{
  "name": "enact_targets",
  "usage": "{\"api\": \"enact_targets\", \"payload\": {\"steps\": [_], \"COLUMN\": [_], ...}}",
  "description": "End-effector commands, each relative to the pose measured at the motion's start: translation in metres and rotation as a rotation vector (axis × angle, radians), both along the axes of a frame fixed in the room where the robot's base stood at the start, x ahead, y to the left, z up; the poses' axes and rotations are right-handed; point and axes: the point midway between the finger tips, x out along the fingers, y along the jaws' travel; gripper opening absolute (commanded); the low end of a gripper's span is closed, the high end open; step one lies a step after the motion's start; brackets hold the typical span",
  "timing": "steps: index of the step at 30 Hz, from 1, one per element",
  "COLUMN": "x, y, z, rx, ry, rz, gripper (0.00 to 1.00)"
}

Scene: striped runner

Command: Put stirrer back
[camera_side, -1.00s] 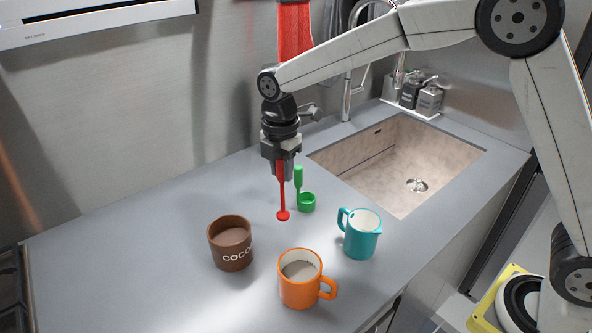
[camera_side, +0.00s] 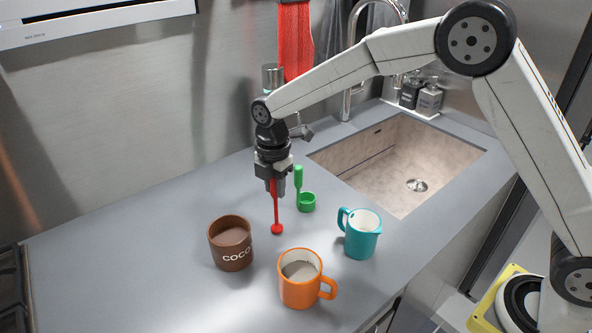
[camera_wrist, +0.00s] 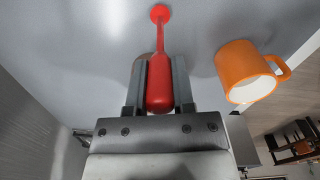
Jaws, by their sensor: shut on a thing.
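A red stirrer (camera_side: 276,210) with a round disc at its lower end hangs upright in my gripper (camera_side: 277,187). My gripper is shut on its thick handle, and the disc is above or close to the counter; I cannot tell whether it touches. In the wrist view the stirrer (camera_wrist: 160,80) lies between the two fingers of my gripper (camera_wrist: 160,85), its disc pointing away. A brown cup (camera_side: 230,245) marked COCO stands in front and to the left of the stirrer, with brown contents. An orange mug (camera_side: 300,285) with greyish contents stands in front; it also shows in the wrist view (camera_wrist: 240,70).
A green scoop (camera_side: 306,203) stands behind and right of the stirrer. A teal jug (camera_side: 361,240) stands to the right. The sink (camera_side: 400,160) opens at the back right, with a tap and dispensers behind it. A red cloth (camera_side: 294,45) hangs behind. The counter's left is clear.

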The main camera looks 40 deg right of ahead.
Motion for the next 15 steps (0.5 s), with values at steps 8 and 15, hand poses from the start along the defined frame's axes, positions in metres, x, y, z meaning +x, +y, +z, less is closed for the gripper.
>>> {"api": "enact_targets", "payload": {"steps": [8, 15], "x": [-0.0001, -0.0001], "y": [0.0000, 0.0001], "z": [-0.0007, -0.0033], "rx": [0.000, 0.000], "ry": [0.000, 0.000], "rz": [0.000, 0.000], "gripper": [0.00, 0.62]}}
